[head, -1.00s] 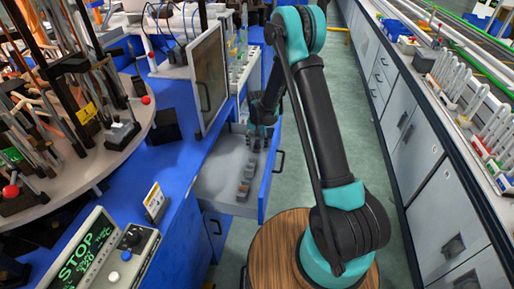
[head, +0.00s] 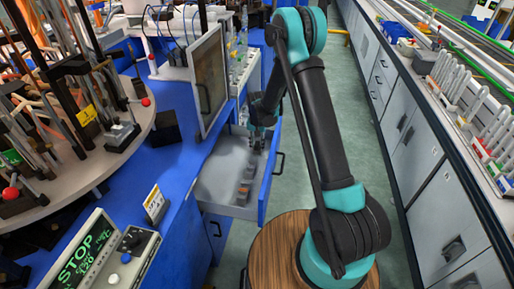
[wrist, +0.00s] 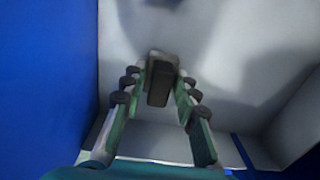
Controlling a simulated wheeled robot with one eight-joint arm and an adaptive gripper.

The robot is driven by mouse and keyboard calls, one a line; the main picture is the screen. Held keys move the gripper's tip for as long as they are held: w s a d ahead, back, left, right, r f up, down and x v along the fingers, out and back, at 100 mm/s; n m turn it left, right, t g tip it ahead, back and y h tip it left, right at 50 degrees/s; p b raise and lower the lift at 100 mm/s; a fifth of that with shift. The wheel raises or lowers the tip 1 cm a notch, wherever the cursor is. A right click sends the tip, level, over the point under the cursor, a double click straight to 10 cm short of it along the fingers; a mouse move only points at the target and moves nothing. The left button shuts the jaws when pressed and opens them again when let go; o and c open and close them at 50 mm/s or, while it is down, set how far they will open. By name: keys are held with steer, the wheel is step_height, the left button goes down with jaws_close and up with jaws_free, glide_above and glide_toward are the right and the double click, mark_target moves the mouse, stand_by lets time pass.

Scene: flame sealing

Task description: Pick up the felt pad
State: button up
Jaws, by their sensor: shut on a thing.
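The felt pad (wrist: 159,82) is a small dark grey block in the wrist view. My gripper (wrist: 163,70) is shut on it, one finger on each side, above the pale floor of an open drawer. In the head view my gripper (head: 257,143) is inside the far part of the drawer (head: 223,168), and the pad between its fingers is too small to make out.
The drawer's blue side and handle (head: 279,160) are at its right, with floor beyond. A framed door panel (head: 209,80) stands open left of my arm. A control box (head: 110,255) and a round rack table (head: 140,130) are at the left.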

mark_target(257, 143)
step_height(257, 143, up, 20)
steer(key=shift+f, duration=0.2)
